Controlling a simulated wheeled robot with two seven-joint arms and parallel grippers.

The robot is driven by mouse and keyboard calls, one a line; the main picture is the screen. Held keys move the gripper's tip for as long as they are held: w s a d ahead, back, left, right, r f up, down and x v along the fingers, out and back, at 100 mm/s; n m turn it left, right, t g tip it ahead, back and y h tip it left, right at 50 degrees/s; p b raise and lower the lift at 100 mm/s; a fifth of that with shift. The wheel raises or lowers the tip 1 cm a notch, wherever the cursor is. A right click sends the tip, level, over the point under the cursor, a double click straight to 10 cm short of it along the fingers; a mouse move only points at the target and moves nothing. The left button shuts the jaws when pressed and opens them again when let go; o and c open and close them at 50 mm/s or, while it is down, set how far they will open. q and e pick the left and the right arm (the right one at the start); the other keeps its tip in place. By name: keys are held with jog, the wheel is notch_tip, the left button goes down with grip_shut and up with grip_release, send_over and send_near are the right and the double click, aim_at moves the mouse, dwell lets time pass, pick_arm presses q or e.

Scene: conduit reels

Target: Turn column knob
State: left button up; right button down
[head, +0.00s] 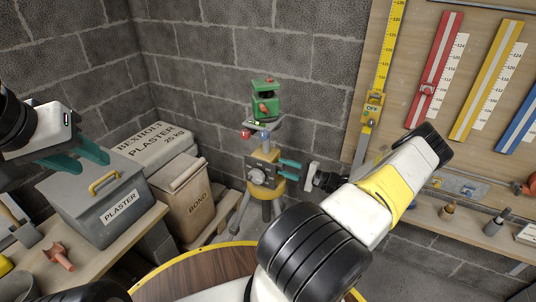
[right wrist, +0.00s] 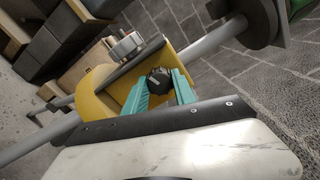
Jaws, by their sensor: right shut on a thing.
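The tripod column (head: 266,208) stands in the room corner with a yellow collar (head: 264,158) around it. A black knob (right wrist: 160,80) on the collar sits between the teal fingers of my right gripper (right wrist: 160,88), which is shut on it. In the head view my right gripper (head: 285,169) reaches the collar from the right and hides this knob. A silver round knob (head: 257,176) is on the collar's front; it also shows in the right wrist view (right wrist: 125,46). My left gripper (head: 88,156) is open and empty above the grey plaster box.
A green laser level (head: 265,102) stands on top of the tripod. A grey plaster box (head: 98,205), a bond box (head: 180,198) and a plaster sack (head: 155,143) are at left. A round wooden table (head: 195,275) is in front. A tool board (head: 415,80) is at right.

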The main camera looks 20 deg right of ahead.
jog(key=n, duration=0.4)
jog(key=shift+n, duration=0.3)
jog(key=shift+f+n, duration=0.1)
jog(key=shift+n, duration=1.9)
jog(key=c, duration=1.3)
grip_release()
jog(key=v, duration=0.8)
jog(key=shift+d, duration=0.1)
